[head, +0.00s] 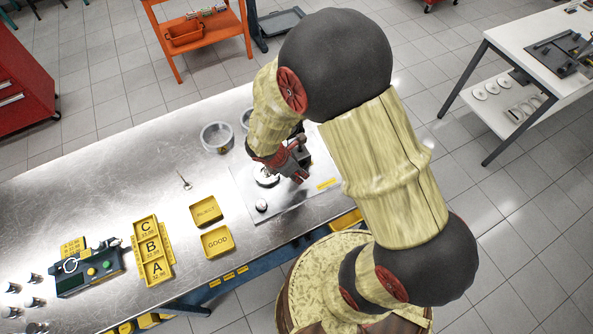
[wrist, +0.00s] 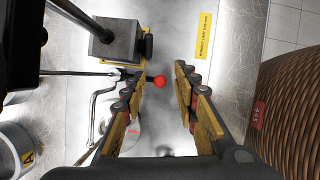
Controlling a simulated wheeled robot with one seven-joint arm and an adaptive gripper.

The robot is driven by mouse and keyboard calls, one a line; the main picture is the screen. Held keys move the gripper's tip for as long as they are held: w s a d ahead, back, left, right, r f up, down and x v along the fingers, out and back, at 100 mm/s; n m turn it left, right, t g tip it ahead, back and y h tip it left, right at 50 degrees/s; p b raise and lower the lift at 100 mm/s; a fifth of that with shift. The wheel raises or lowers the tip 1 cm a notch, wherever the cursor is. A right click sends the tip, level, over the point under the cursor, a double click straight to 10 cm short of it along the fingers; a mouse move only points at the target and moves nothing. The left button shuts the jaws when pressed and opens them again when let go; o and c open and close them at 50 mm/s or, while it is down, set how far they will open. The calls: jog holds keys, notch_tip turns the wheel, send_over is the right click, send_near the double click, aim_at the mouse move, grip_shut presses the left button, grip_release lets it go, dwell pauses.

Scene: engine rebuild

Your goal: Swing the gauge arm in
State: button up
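The gauge stand sits on a light plate (head: 285,207) on the metal bench, partly hidden by my arm in the head view. In the wrist view its grey block (wrist: 118,40) is at the upper left, with a thin metal arm (wrist: 75,73) running across to it. A small red ball (wrist: 160,81) shows between my fingertips, nearer the left finger; I cannot tell whether either finger touches it. My gripper (wrist: 158,72) is open, with its fingers apart on either side of the ball. In the head view my gripper (head: 297,172) is low over the plate.
Metal rings (head: 217,137) stand behind the plate. Yellow trays marked GOOD (head: 215,242) and another (head: 206,211) lie to its left.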

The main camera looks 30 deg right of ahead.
jog(key=v, duration=1.2)
dwell(0.6)
